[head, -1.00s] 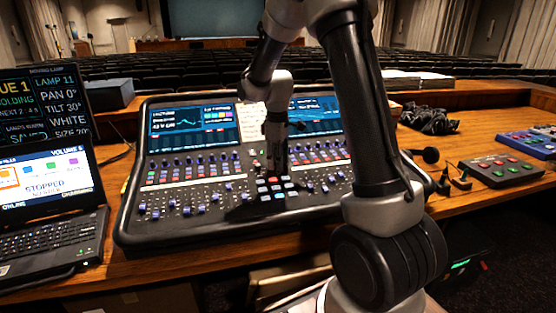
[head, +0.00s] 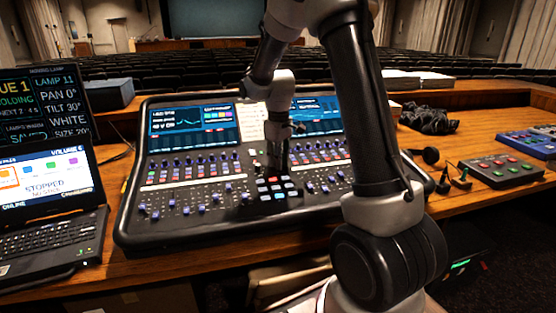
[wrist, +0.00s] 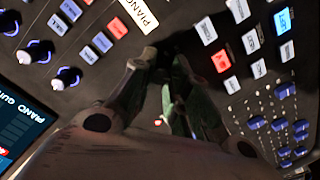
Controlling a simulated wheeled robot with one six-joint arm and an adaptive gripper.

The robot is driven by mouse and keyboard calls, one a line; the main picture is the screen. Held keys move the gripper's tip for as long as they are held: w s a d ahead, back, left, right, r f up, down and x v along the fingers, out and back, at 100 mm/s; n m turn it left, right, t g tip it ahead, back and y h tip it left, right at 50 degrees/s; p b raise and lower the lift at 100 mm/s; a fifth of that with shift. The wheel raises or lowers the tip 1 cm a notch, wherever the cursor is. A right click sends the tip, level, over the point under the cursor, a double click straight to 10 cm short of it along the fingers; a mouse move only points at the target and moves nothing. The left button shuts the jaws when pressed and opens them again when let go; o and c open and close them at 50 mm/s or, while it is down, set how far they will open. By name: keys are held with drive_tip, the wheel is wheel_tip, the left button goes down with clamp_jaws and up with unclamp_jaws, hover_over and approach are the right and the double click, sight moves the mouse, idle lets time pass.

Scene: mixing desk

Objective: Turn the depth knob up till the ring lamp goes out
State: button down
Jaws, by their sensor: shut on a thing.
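My gripper (head: 276,170) is down at the middle of the mixing desk (head: 125,225), just above a block of red and white buttons (head: 272,186). In the wrist view its dark fingers (wrist: 165,65) are close together, shut on a small dark knob whose body they almost wholly hide. A label reading PIANO (wrist: 138,14) lies right beside the fingertips. I cannot read a depth label. I cannot make out the ring lamp; a small red spot (wrist: 159,122) shows between the fingers, but I cannot tell what it is.
Other knobs (wrist: 68,76) and lit buttons (wrist: 222,61) stand close around the fingers. Several faders (head: 200,184) cover the desk. A laptop (head: 45,190) stands to the left. Button boxes (head: 495,170) and black cables (head: 428,119) lie to the right.

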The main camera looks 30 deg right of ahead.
drive_tip(key=m, duration=0.4)
drive_tip(key=shift+d+m+y, duration=0.1)
drive_tip(key=shift+m+y, duration=0.2)
drive_tip(key=shift+m, duration=1.6)
drive_tip(key=shift+r, duration=0.1)
drive_tip(key=c, duration=1.3)
unclamp_jaws()
drive_tip(key=shift+c, duration=0.2)
wheel_tip(320, 180, up, 12)
drive_tip(key=shift+s+d, duration=0.2)
drive_tip(key=shift+s, duration=0.2)
